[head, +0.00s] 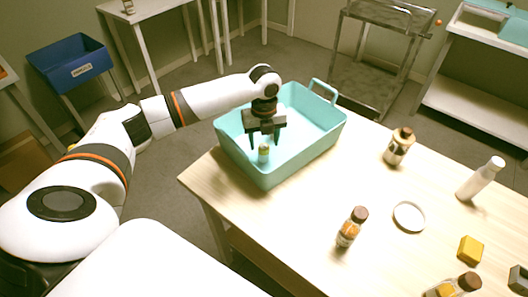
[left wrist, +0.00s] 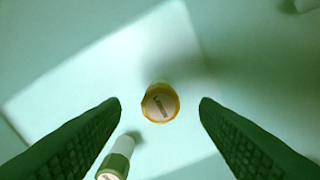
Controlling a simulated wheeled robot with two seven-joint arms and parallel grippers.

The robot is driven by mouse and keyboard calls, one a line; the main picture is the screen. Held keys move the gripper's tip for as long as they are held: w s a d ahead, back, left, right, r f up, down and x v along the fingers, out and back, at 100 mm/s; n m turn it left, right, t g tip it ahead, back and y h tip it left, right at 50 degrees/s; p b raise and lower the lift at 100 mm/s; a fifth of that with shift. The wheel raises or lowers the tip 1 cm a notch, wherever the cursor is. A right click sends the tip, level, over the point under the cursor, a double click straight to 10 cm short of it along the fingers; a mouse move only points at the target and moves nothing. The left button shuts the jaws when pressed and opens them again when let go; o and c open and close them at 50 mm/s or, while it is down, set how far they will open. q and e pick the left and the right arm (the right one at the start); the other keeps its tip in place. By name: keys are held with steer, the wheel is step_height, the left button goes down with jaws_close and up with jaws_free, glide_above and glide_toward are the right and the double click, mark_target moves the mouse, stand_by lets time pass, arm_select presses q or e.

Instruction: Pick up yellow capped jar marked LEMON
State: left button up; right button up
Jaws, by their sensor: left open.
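The yellow capped jar (left wrist: 160,102) stands in the teal bin, seen from above in the left wrist view. Dark lettering is on its round top, too blurred to read surely. My left gripper (head: 265,140) is over the bin, pointing down. In the left wrist view its two fingers (left wrist: 160,108) are open and apart, with the jar between and beyond them, not touched. In the head view one small bottle (head: 263,153) shows below the fingers; I cannot tell which. My right gripper is out of view.
The teal bin (head: 236,160) has raised walls and a handle, at the table's far left corner. On the wooden table (head: 300,210) stand brown-capped bottles (head: 397,147), (head: 351,227), a white bottle (head: 480,179), a round white dish (head: 409,216) and a yellow block (head: 470,250).

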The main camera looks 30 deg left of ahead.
mark_target(264, 146)
arm_select(q)
step_height(264, 146, down, 6)
steer(key=shift+r+p, duration=0.15)
steer(key=shift+p, duration=0.3)
steer(key=c, duration=1.1)
